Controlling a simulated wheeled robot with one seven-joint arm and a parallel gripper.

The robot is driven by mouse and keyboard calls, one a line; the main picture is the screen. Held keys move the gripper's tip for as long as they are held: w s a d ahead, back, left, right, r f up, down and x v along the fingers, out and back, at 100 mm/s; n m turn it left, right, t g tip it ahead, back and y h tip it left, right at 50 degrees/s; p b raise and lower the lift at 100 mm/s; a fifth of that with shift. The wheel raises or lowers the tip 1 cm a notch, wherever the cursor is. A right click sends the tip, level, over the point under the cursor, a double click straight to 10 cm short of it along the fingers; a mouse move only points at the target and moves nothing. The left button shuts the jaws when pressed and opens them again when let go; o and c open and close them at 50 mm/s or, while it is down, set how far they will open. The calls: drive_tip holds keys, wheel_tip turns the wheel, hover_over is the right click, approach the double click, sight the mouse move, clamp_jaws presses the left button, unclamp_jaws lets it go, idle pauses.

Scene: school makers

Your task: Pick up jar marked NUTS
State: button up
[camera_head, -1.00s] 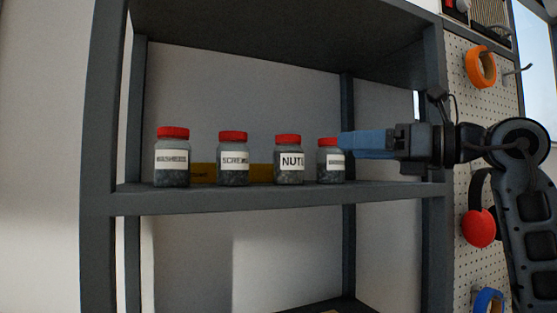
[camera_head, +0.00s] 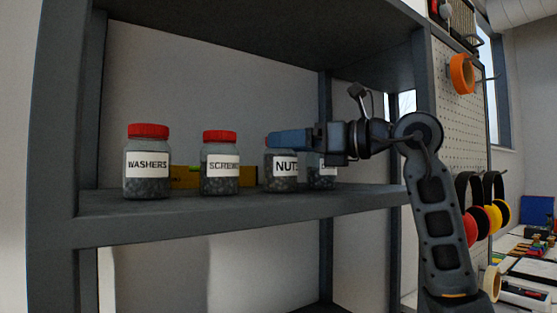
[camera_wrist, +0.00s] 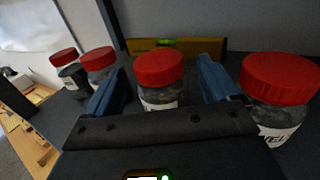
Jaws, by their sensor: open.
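The jar marked NUTS (camera_head: 281,172) stands upright on the grey shelf, third from the left, with a red lid and white label. My gripper (camera_head: 275,140) reaches in from the right at lid height and covers most of that lid. In the wrist view my open gripper (camera_wrist: 162,88) has one blue finger on each side of a red-lidded jar (camera_wrist: 160,70), by its place in the row the NUTS jar. Its label is mostly hidden by the gripper's dark bar. I cannot tell whether the fingers are around the jar or short of it.
The WASHERS jar (camera_head: 147,164) and SCREWS jar (camera_head: 220,165) stand to the left. A fourth jar (camera_head: 322,178) stands close on the right, partly behind my gripper. A yellow level (camera_head: 184,177) lies behind them. The upper shelf (camera_head: 260,30) is overhead.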

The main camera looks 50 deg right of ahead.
drive_tip(key=x, duration=0.3)
drive_tip(key=shift+w+a+p, duration=0.1)
drive_tip(key=shift+w+p, duration=0.05)
drive_tip(key=shift+p, duration=0.2)
drive_tip(key=c, duration=1.4)
